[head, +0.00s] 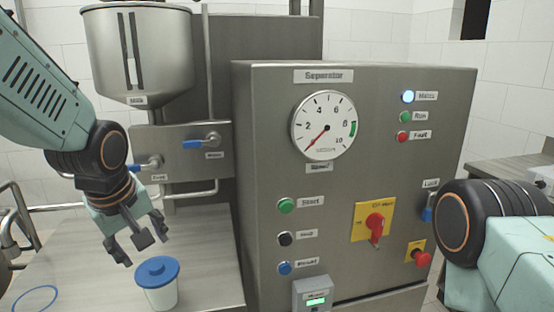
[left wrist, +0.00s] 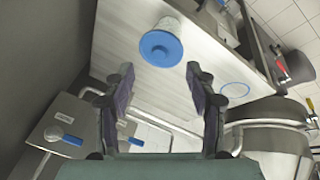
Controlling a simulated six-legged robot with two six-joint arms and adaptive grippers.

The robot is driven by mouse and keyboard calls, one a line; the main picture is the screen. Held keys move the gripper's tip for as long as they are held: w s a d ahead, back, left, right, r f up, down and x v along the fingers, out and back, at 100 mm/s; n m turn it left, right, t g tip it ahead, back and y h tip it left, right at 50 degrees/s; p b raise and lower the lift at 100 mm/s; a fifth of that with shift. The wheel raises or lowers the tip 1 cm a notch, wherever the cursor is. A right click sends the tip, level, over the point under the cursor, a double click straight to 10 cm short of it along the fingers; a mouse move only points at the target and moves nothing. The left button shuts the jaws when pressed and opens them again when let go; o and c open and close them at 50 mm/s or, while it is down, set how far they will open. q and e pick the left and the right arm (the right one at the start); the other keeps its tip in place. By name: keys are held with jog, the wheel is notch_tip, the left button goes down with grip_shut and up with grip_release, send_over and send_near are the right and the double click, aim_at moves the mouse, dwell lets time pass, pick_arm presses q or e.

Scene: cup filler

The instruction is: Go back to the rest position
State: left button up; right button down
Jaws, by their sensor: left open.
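My left gripper (head: 139,243) is open and empty above the steel table, just up and left of a white cup with a blue lid (head: 157,280). In the left wrist view the fingers of the left gripper (left wrist: 164,88) are spread apart, and the lidded cup (left wrist: 161,47) stands upright beyond them, apart from both fingers. My right arm comes in from the right in the head view, and its gripper is out of view.
The separator cabinet (head: 390,170) with gauge, buttons and red switch stands right of the table (head: 205,255). A steel hopper (head: 138,50) and blue-handled valves (head: 201,143) are behind my left arm. A blue ring (head: 36,298) lies on the table at the left.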

pick_arm(q)
jog(key=s+d+f+m+t, duration=0.1)
jog(key=s+f+m, duration=0.25)
jog(key=f, duration=0.65)
jog(key=s+f+m, duration=0.3)
jog(key=f+m, duration=0.2)
jog(key=f, duration=0.6)
jog(key=s+f+g, duration=0.2)
jog(key=s+f, duration=0.5)
jog(key=s, duration=0.5)
jog(key=s+f+g, duration=0.3)
jog(key=s+f, duration=0.4)
jog(key=s, duration=0.5)
jog(key=shift+a+h+b, duration=0.2)
jog(key=shift+h+b, duration=0.1)
jog(key=shift+m, duration=0.25)
